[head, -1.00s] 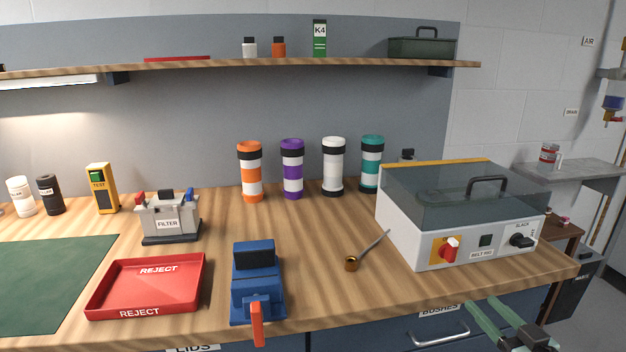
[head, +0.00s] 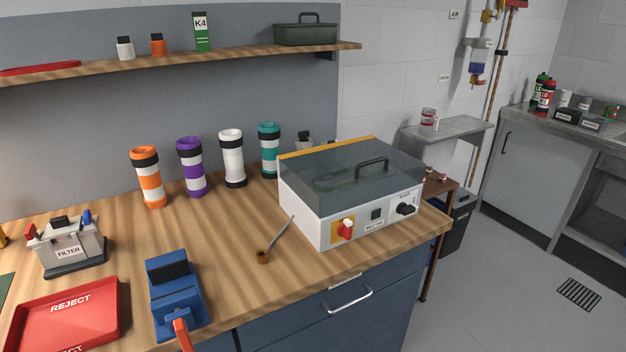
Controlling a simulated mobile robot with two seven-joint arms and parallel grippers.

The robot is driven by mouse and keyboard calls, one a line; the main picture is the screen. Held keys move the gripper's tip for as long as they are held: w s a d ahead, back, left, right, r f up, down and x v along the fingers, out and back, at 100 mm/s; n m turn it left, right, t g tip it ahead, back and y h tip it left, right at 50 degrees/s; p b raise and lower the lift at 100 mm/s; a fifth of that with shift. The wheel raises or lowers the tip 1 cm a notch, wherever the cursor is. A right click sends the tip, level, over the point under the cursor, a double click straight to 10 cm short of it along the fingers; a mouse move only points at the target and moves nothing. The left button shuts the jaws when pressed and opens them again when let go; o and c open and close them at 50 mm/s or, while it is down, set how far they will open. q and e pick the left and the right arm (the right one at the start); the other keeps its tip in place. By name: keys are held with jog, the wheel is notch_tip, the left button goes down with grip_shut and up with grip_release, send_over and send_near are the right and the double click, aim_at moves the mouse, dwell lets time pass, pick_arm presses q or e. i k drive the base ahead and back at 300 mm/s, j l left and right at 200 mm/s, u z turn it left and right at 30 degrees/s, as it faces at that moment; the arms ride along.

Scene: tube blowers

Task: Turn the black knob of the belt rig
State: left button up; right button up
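The belt rig (head: 311,219) is a white box with a clear smoky lid and a dark handle, at the right end of the wooden bench in the head view. Its front panel carries a red knob (head: 346,229) on a yellow plate, a small dark square and, at the right end, the black knob (head: 405,209). The lid looks closed. Neither of my grippers is in view.
A brass cup with a long handle (head: 263,256) lies just left of the rig. A blue clamp with an orange lever (head: 176,293) and a red REJECT tray (head: 70,318) are further left. Striped tubes stand behind. Open floor (head: 480,290) lies right of the bench.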

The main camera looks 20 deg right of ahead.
aim_at(402, 209)
jog(key=z, duration=1.4)
